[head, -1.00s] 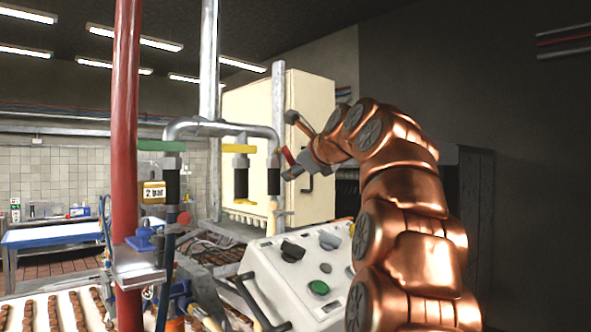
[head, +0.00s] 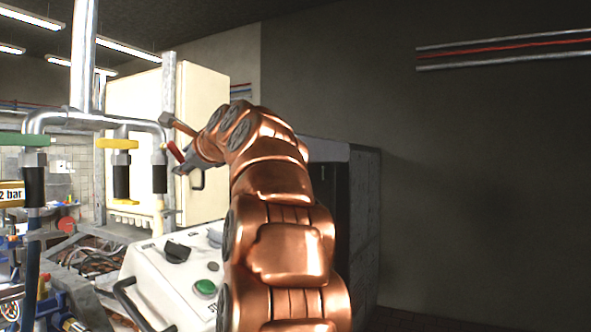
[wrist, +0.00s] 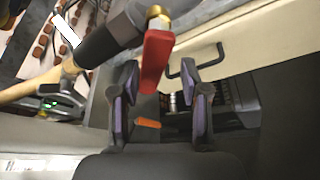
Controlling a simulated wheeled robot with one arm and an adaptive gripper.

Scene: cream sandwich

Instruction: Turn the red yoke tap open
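The red yoke tap (head: 175,152) is a small red handle at the right end of the overhead grey pipe in the head view. My gripper (wrist: 161,75) is open, with one finger on each side of the lever's lower part in the picture. Gaps show on both sides, and I cannot tell how deep the lever sits between the fingers. In the head view my gripper (head: 183,168) is small, just below and right of the tap, and partly hidden by my arm.
A yellow tap (head: 117,144) and a green tap (head: 24,139) sit further left on the pipework. A white control panel (head: 165,283) stands below. A cream cabinet (head: 205,110) with a dark handle is behind. The right side shows a dark wall and open room.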

